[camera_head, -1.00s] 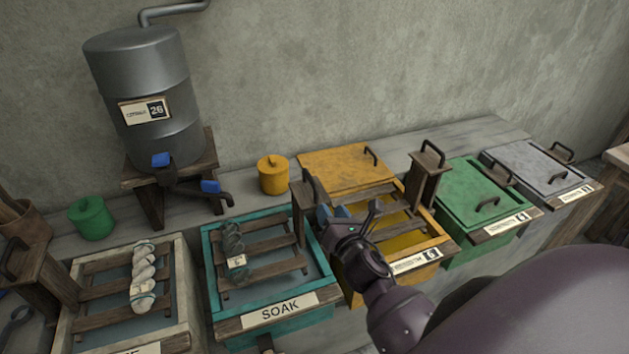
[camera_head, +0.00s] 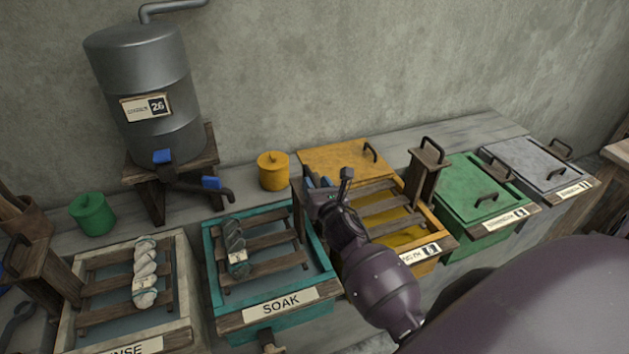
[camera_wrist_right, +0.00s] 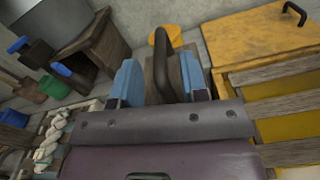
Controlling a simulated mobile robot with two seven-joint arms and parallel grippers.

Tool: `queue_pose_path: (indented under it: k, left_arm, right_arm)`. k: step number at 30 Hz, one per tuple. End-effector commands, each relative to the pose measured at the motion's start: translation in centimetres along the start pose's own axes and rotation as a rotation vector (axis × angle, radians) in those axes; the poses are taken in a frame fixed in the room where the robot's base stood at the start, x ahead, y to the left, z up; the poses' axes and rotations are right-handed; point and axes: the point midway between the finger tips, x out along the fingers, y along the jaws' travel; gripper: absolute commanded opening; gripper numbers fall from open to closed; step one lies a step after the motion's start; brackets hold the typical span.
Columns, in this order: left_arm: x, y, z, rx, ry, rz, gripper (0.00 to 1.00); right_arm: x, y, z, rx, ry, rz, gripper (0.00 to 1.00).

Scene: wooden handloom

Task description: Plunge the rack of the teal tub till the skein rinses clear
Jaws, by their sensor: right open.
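The teal tub (camera_head: 286,319), labelled SOAK, stands at the lower middle of the head view. A dark grey twisted skein (camera_head: 235,246) lies on its slatted wooden rack (camera_head: 266,268), with dark water between the slats. My right gripper (camera_head: 327,184) is at the tub's right end, and hides most of the rack's upright there. In the right wrist view its blue fingers stand open on either side of a dark curved handle (camera_wrist_right: 166,48) on a wooden post. I cannot tell whether they touch it. My left gripper is not in view.
A yellow tub (camera_head: 425,263) with a half-open top stands close right, then lidded green (camera_head: 476,195) and grey (camera_head: 545,165) tubs. A pale tub (camera_head: 190,290) with a white skein (camera_head: 145,272) is left. A grey barrel (camera_head: 150,90) with blue-handled taps stands behind.

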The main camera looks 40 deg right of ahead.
Motion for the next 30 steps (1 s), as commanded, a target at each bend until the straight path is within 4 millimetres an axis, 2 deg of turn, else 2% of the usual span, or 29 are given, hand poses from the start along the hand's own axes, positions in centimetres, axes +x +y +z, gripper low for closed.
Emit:
queue_pose_path:
  k: [6, 15, 16, 24, 30]
  left_arm:
    - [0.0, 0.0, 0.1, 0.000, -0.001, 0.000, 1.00]
    - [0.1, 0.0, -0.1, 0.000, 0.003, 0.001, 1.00]
    - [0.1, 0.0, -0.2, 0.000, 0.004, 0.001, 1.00]
    - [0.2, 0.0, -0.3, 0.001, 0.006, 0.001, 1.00]
    - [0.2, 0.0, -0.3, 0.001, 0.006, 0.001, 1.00]
  right_arm:
    - [1.5, 0.0, 0.0, 0.001, 0.000, 0.000, 0.40]
    - [1.7, 0.0, 0.0, 0.001, 0.000, 0.000, 0.40]
    - [1.7, 0.0, 0.0, 0.001, 0.000, 0.000, 0.39]
    - [1.6, 0.0, 0.0, 0.001, 0.000, 0.001, 0.00]
    - [1.6, 0.1, 0.0, 0.002, 0.000, 0.002, 0.00]
